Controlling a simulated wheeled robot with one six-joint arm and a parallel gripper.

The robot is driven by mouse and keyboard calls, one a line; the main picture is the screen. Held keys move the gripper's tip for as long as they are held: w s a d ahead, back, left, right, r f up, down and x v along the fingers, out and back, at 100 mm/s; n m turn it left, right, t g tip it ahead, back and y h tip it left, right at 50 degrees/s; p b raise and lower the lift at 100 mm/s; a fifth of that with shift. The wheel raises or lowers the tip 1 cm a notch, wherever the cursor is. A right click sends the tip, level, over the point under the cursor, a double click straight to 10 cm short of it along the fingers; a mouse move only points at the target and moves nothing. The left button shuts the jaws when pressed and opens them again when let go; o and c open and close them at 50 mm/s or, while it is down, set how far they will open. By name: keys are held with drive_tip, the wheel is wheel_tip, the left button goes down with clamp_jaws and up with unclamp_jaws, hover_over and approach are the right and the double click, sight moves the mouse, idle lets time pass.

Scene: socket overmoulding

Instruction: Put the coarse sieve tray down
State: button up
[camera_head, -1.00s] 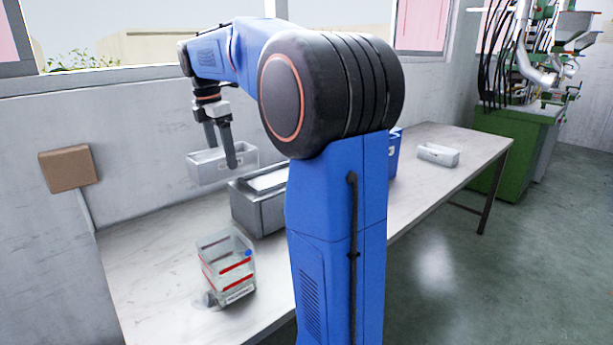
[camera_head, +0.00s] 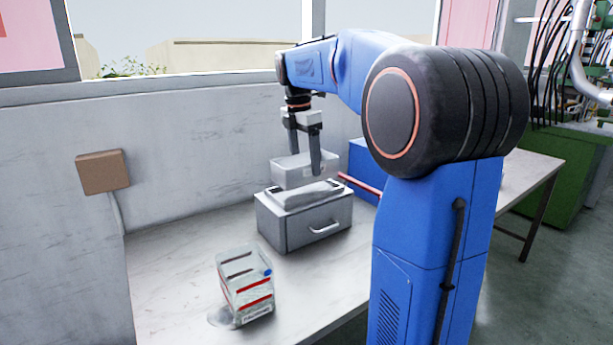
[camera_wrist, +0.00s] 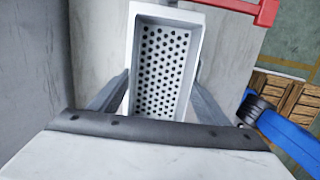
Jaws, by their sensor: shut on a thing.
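The coarse sieve tray (camera_head: 298,172) is a light grey rectangular tray. In the wrist view its floor (camera_wrist: 162,75) is full of round holes. My gripper (camera_head: 304,172) is shut on the tray, with one finger on either side of it. In the head view the tray hangs near the wall, just behind and above a grey box with a drawer handle (camera_head: 310,222). I cannot tell from these views how far the tray is above the table.
A clear container with red bands (camera_head: 246,290) stands at the table's front left. A blue box (camera_head: 366,160) stands right of the tray, with a red bar (camera_head: 360,186) before it. The table (camera_head: 175,255) is bare at left. A brown box (camera_head: 103,172) is on the wall.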

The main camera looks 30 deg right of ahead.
sight(305, 174)
drive_tip(key=shift+f, duration=2.1)
drive_tip(key=shift+f, duration=0.1)
drive_tip(key=o, duration=1.1)
drive_tip(key=shift+a, duration=0.1)
drive_tip(key=r, duration=0.4)
drive_tip(key=a+r, duration=0.1)
drive_tip(key=r, duration=0.7)
drive_tip(key=shift+a, duration=0.2)
drive_tip(key=shift+s, duration=0.1)
